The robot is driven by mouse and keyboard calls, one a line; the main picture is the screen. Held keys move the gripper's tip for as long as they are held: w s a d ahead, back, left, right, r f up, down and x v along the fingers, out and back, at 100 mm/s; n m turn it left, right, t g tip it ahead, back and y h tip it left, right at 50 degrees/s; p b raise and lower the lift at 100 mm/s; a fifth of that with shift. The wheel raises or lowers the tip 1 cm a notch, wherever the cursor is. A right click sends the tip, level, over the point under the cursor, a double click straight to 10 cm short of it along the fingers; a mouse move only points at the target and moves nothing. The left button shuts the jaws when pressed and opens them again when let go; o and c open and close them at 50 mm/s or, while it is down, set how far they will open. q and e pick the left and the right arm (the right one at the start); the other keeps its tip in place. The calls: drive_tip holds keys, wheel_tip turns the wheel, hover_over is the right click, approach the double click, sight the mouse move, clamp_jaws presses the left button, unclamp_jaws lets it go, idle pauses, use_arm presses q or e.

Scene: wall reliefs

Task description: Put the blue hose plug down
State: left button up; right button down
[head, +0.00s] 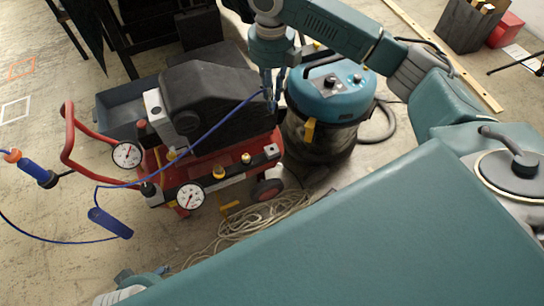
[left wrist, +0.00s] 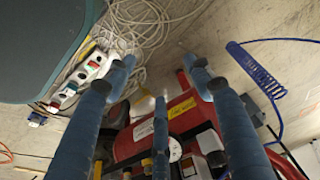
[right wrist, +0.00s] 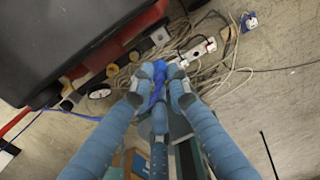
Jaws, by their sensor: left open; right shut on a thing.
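The blue hose plug is in my right gripper (head: 272,92), which is shut on it above the gap between the red compressor (head: 225,165) and the teal vacuum cleaner (head: 332,95). In the right wrist view, the blue plug (right wrist: 158,82) shows between my right fingers. A thin blue hose (head: 205,135) runs from this gripper down left across the compressor. My left gripper (left wrist: 158,68) is open and empty, its fingers spread above the red compressor in the left wrist view. In the head view, only a part of my left arm shows at the bottom left.
A tangled pale cord (head: 245,222) lies on the floor before the compressor. White power strips (left wrist: 85,75) lie beside it. A blue coiled hose (head: 110,222) hangs left of the compressor gauges. A dark box (head: 470,25) and a red box (head: 507,30) stand far right. The left floor is mostly clear.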

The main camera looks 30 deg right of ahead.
sight(272, 113)
drive_tip(key=shift+f+n, duration=0.3)
drive_tip(key=shift+f, duration=0.25)
wheel_tip(272, 113, down, 8)
drive_tip(key=shift+d+r+b, duration=0.1)
drive_tip(key=shift+b, duration=1.05)
use_arm(q)
drive_tip(key=b+v, duration=0.1)
drive_tip(key=v, duration=0.6)
use_arm(e)
wheel_tip(272, 113, down, 12)
drive_tip(key=shift+r+b, duration=0.25)
drive_tip(key=shift+b, duration=0.75)
use_arm(q)
drive_tip(key=w+d+r+t, duration=0.1)
drive_tip(key=w+t, duration=0.2)
drive_tip(key=w, duration=0.3)
drive_tip(key=shift+w+d+h, duration=0.2)
drive_tip(key=shift+d+h, duration=0.05)
drive_tip(key=shift+h, duration=0.05)
use_arm(e)
drive_tip(key=shift+f, duration=0.15)
use_arm(q)
drive_tip(key=shift+r, duration=0.1)
